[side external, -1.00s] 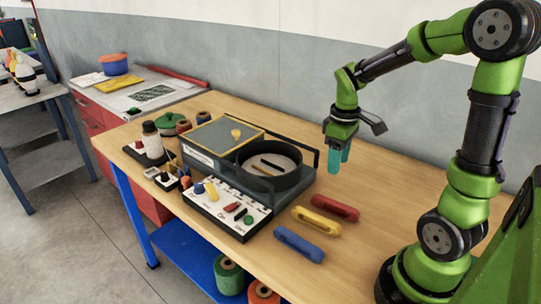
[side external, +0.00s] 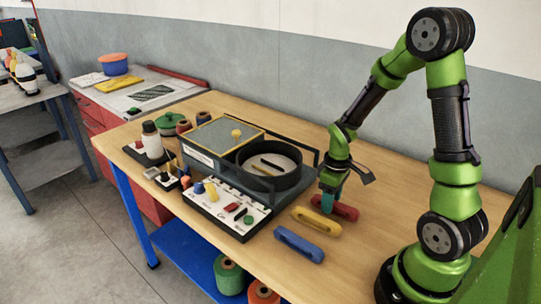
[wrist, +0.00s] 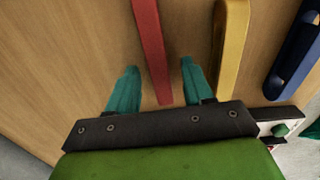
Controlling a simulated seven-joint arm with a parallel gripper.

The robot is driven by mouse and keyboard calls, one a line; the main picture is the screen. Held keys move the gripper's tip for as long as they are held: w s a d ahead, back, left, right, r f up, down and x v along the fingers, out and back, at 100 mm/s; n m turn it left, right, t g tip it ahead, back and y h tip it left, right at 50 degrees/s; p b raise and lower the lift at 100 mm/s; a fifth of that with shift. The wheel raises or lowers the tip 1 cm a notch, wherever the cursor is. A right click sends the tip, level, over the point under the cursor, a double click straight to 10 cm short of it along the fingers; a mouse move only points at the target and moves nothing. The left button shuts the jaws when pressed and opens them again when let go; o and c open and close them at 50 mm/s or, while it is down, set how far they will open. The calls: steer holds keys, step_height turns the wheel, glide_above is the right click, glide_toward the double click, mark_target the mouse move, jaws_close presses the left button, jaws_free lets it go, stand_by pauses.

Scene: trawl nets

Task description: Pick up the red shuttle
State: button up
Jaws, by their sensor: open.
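The red shuttle (side external: 345,212) lies on the wooden table, the farthest back of three shuttles in a row. In the wrist view the red shuttle (wrist: 151,45) runs between my two teal fingers, its near end close to the gripper body. In the wrist view my gripper (wrist: 157,85) is open, with a finger on each side of the shuttle and gaps showing. I cannot tell how far the fingertips are above the table.
A yellow shuttle (side external: 315,221) lies just beside the red one, close to one finger. A blue shuttle (side external: 299,244) lies beyond it. A control panel (side external: 243,226) and a round black-rimmed tray (side external: 302,178) stand to the left.

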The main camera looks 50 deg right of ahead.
jaws_close()
stand_by(0.3)
